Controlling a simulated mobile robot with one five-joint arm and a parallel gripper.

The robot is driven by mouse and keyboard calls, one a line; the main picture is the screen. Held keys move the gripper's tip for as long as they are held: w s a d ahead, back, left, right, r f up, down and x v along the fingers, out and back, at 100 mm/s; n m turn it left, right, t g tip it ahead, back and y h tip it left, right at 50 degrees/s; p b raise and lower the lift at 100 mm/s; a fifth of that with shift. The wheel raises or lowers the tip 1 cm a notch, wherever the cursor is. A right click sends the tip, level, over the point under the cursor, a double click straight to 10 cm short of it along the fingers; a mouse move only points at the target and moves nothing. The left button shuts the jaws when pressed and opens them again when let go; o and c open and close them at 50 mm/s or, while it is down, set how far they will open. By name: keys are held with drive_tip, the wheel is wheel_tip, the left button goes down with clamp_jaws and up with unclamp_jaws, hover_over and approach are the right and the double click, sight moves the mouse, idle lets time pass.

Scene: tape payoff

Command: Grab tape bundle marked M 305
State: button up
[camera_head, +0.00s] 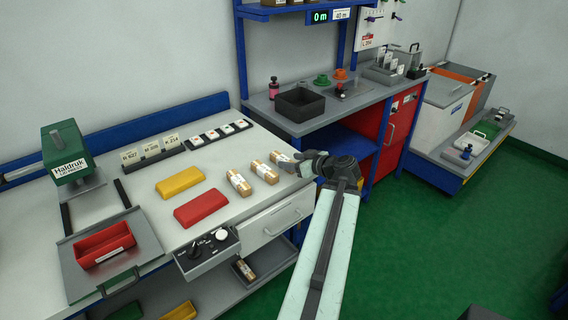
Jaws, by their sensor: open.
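Several tan tape bundles with white bands are in view. Three lie in a slanting row on the grey bench: a left one (239,183), a middle one (264,172) and a right one (280,160). Another bundle (244,270) lies on the shelf below. The markings on the bands are too small to read, so I cannot tell which is M 305. My gripper (292,162) is open, at the bench's right edge beside the right bundle, and overlaps its right end in the picture. I cannot tell whether they touch.
Yellow (180,181) and red (200,208) blocks lie left of the bundles. Label cards (152,149) stand behind them. A green press (68,155) and red tray (104,246) are at left. A black bin (299,104) sits on the right-hand bench.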

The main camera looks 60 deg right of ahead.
sight(285, 159)
drive_tip(key=b+x, duration=0.2)
drive_tip(key=x, duration=0.3)
drive_tip(key=shift+f, duration=0.1)
drive_tip(key=shift+s, duration=0.1)
clamp_jaws()
wheel_tip(285, 159, up, 11)
drive_tip(key=p, duration=1)
drive_tip(key=shift+f+p, duration=0.25)
drive_tip(key=shift+p, duration=0.05)
drive_tip(key=shift+f, duration=0.1)
